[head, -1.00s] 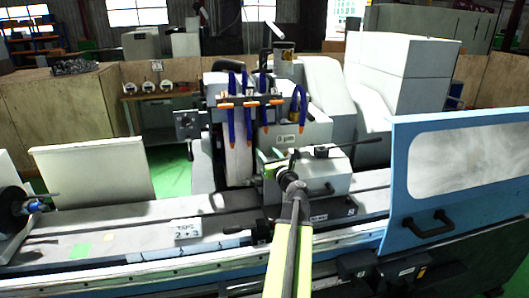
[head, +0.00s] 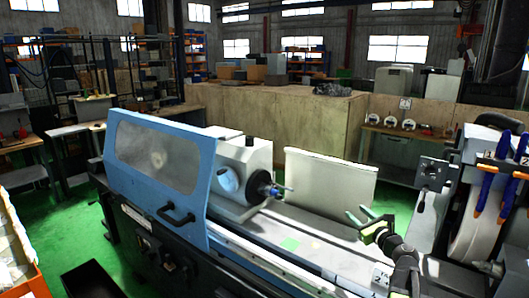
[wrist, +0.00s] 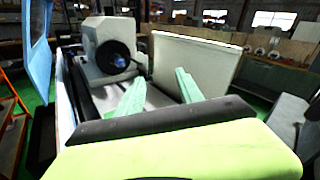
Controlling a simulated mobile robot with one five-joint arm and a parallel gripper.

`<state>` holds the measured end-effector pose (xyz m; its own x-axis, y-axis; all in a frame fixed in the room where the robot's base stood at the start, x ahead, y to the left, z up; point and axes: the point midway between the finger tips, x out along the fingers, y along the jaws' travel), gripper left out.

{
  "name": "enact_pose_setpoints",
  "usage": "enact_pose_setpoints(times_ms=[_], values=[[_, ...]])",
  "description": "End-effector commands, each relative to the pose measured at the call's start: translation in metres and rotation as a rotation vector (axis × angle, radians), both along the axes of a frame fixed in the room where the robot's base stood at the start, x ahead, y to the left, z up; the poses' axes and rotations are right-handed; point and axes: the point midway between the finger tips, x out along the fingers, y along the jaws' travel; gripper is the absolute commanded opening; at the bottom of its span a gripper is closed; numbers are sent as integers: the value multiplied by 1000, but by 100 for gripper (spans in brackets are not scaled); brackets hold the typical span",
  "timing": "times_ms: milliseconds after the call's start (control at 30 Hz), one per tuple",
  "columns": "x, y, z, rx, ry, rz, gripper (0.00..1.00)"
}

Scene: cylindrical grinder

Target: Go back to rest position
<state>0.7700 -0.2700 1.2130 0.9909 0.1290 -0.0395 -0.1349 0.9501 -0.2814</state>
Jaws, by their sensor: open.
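My gripper (head: 370,216) is at the lower right of the head view, above the grinder's table (head: 310,232). Its green fingers stand apart with nothing between them. In the wrist view my gripper (wrist: 158,92) also shows its two green fingers spread and empty. The workhead with its dark round chuck (head: 262,188) stands on the machine table, left of and apart from my gripper. The chuck also shows in the wrist view (wrist: 116,60), beyond the fingers.
A blue sliding door (head: 160,165) with a window stands at the front left of the grinder. A white panel (head: 330,180) stands behind the table. The grinding wheel with blue hoses (head: 490,185) is at the right. Green floor (head: 50,225) lies open at the left.

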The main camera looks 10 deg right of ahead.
Motion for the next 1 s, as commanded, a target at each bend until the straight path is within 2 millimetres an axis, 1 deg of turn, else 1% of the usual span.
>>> enact_pose_setpoints(times_ms=[33, 67, 100, 167, 200, 267, 300, 367, 400, 467, 500, 533, 567, 600, 667, 700, 800, 833, 900, 1000], values=[[9, 47, -9, -70, 26, 81, 43], [13, 73, -16, -119, 41, 130, 43], [16, 107, -25, -191, 61, 196, 43], [16, 158, -40, -306, 88, 302, 43], [14, 191, -52, -393, 104, 376, 43], [5, 240, -71, -533, 125, 498, 43], [-3, 269, -85, -636, 137, 582, 43], [-20, 310, -108, -801, 150, 717, 43], [-34, 333, -124, -920, 157, 813, 43], [-59, 360, -151, -1114, 165, 970, 43], [-79, 371, -169, -1259, 171, 1090, 43], [-94, 373, -183, -1370, 177, 1183, 43], [-109, 370, -194, -1473, 186, 1272, 43], [-126, 357, -207, -1599, 203, 1387, 43], [-148, 328, -221, -1747, 236, 1546, 43], [-161, 309, -226, -1826, 254, 1650, 43], [-187, 276, -231, -1945, 258, 1895, 43], [-191, 272, -232, -1960, 243, 1947, 43], [-197, 271, -232, -1973, 189, 2016, 43], [-197, 271, -232, -1987, 153, 2038, 43]])
